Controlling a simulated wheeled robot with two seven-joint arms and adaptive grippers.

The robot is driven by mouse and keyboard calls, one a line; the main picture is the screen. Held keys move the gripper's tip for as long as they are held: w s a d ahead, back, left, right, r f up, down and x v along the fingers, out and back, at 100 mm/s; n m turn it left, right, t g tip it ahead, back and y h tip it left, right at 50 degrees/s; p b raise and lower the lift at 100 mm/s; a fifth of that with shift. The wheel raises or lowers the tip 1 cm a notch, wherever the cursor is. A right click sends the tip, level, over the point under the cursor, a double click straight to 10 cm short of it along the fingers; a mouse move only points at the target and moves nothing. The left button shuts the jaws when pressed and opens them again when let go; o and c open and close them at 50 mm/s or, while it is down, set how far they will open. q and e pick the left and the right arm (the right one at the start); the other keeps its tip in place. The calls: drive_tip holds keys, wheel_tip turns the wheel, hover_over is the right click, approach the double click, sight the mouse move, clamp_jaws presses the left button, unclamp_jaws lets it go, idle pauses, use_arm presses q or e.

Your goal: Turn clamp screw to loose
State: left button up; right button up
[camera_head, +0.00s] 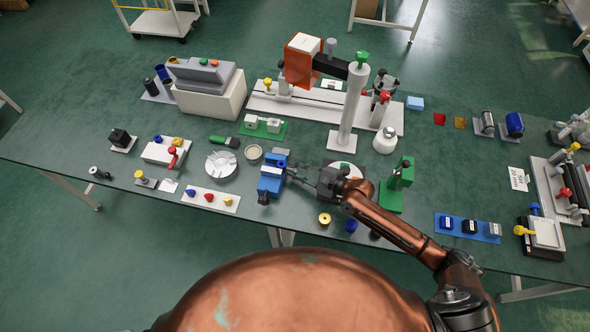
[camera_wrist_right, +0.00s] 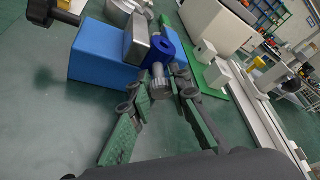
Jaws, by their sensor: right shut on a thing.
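A blue clamp (camera_head: 270,181) stands on the green table near the middle of the head view. It shows large in the right wrist view (camera_wrist_right: 100,62), with a black knob (camera_wrist_right: 40,12) at one end. A blue collar (camera_wrist_right: 168,48) with a grey screw (camera_wrist_right: 158,78) is at its near end. My right gripper (camera_head: 294,174) reaches in from the right. Its green-padded fingers (camera_wrist_right: 163,92) meet at the grey screw and are shut on it; the fingertips partly hide the contact. How far the screw is turned cannot be told. My left gripper is not in view.
A white column (camera_head: 350,110) with a green knob and orange head stands behind my right gripper. A green stand (camera_head: 401,176) is close to its right. A round grey fixture (camera_head: 221,165) and a small dish (camera_head: 253,153) lie left of the clamp. A yellow ring (camera_head: 324,219) lies in front.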

clamp_jaws()
drive_tip(key=shift+f+n+t, duration=0.1)
drive_tip(key=shift+n+t, duration=0.3)
drive_tip(key=shift+n, duration=0.2)
drive_tip(key=shift+n+t+b, duration=0.4)
drive_tip(key=shift+n+b, duration=0.05)
drive_tip(key=shift+n, duration=0.05)
drive_tip(key=shift+f+n+t+b, duration=0.15)
drive_tip(key=shift+n+t+b, duration=0.35)
drive_tip(key=shift+n+b, duration=0.5)
drive_tip(key=shift+n+y+b, duration=0.4)
drive_tip(key=shift+n+b, duration=0.15)
drive_tip(key=shift+n, duration=0.05)
